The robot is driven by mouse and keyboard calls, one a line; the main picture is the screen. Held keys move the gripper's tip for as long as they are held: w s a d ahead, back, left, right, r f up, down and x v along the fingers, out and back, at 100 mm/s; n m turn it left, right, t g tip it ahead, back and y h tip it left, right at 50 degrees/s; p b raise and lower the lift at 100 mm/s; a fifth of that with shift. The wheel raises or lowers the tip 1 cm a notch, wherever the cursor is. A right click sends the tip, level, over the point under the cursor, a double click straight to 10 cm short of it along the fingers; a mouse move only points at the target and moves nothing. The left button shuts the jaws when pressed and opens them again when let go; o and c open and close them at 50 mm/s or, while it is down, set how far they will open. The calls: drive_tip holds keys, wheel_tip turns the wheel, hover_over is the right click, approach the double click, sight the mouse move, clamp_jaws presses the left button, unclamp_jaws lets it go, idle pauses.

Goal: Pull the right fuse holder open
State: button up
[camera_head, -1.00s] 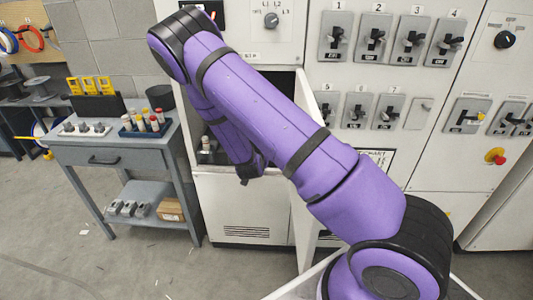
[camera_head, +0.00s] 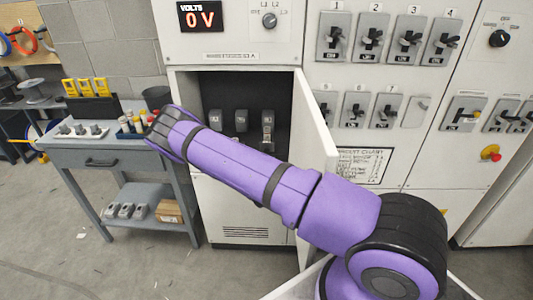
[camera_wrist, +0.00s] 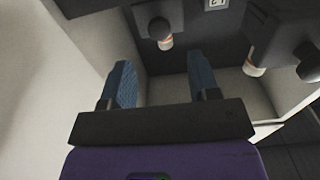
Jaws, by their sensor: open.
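Three dark fuse holders sit in a row in the open cabinet compartment in the head view. The right fuse holder (camera_head: 267,127) hangs lower than the other two and shows a pale part. The middle holder (camera_head: 241,121) and left holder (camera_head: 215,121) look shorter. In the wrist view my gripper (camera_wrist: 163,80) is open, its two blue fingers apart with nothing between them. A dark holder with a pale, copper-banded fuse (camera_wrist: 166,42) shows beyond the fingers, apart from them. Which holder this is I cannot tell for sure.
The open cabinet door (camera_head: 313,125) stands at the compartment's right side. A voltmeter (camera_head: 201,16) above reads 0 V. A grey bench (camera_head: 125,155) with fuses and small parts stands at left. More holders (camera_wrist: 255,65) show at right in the wrist view.

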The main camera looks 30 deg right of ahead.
drive_tip(key=x, duration=0.6)
drive_tip(key=shift+w+d, duration=0.25)
drive_tip(key=shift+w, duration=0.05)
drive_tip(key=shift+c, duration=0.4)
